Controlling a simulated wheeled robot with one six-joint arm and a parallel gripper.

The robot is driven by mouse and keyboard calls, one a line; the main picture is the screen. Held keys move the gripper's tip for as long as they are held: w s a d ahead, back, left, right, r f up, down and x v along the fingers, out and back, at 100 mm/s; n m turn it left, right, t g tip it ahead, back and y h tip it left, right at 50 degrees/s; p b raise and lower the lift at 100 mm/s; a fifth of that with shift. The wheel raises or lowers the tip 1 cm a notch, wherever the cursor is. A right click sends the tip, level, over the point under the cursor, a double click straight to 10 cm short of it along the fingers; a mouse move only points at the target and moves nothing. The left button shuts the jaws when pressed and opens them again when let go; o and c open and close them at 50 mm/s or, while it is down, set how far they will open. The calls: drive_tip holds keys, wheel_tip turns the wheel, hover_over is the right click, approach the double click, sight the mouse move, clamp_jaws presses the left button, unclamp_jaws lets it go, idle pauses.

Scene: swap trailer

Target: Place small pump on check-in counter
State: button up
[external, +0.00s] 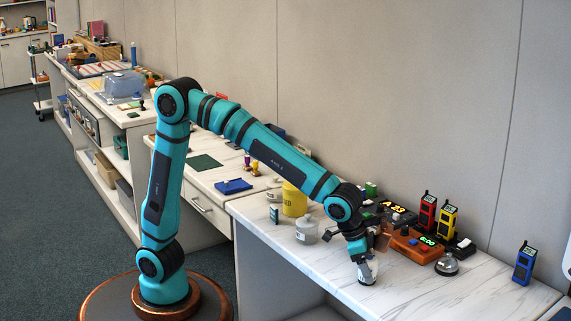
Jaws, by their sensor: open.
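My gripper (366,259) points down over the right, nearest stretch of a white marbled counter (440,299). A small white and dark object (367,273) stands directly below and partly between the fingers; it may be the small pump, but my gripper hides its upper part. The jaws are open, and I cannot tell whether they touch it. No label shows which surface is the check-in counter.
Right of my gripper are an orange case (414,246), a silver bell-like item (447,265), and red (427,212), yellow (446,220) and blue (524,263) handheld devices. A lidded grey jar (306,231) and yellow canister (294,199) stand left. The counter's front right is clear.

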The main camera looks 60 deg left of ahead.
drive_tip(key=v, duration=1.2)
drive_tip(key=w+a+r+n+t+h, duration=0.1)
drive_tip(key=w+a+r, duration=0.3)
drive_tip(key=a, duration=0.3)
drive_tip(key=w+a+r+n+t+h, duration=0.1)
drive_tip(key=w+a+r, duration=0.25)
drive_tip(key=a, duration=0.45)
drive_tip(key=w+a+r+n+t, duration=0.1)
drive_tip(key=a+r+n+t, duration=0.2)
drive_tip(key=a, duration=0.8)
drive_tip(key=a+r+t, duration=0.2)
drive_tip(key=a+r, duration=0.3)
drive_tip(key=a, duration=0.7)
drive_tip(key=s+a+r+n+t+y, duration=0.2)
drive_tip(key=s+a, duration=0.4)
drive_tip(key=a, duration=0.4)
drive_tip(key=s+a+r+n+t+y, duration=0.2)
drive_tip(key=s+a+t, duration=0.3)
drive_tip(key=a, duration=0.5)
drive_tip(key=shift+s+a+y, duration=0.35)
drive_tip(key=shift+s+y, duration=0.15)
drive_tip(key=shift+y, duration=0.1)
drive_tip(key=shift+o, duration=0.2)
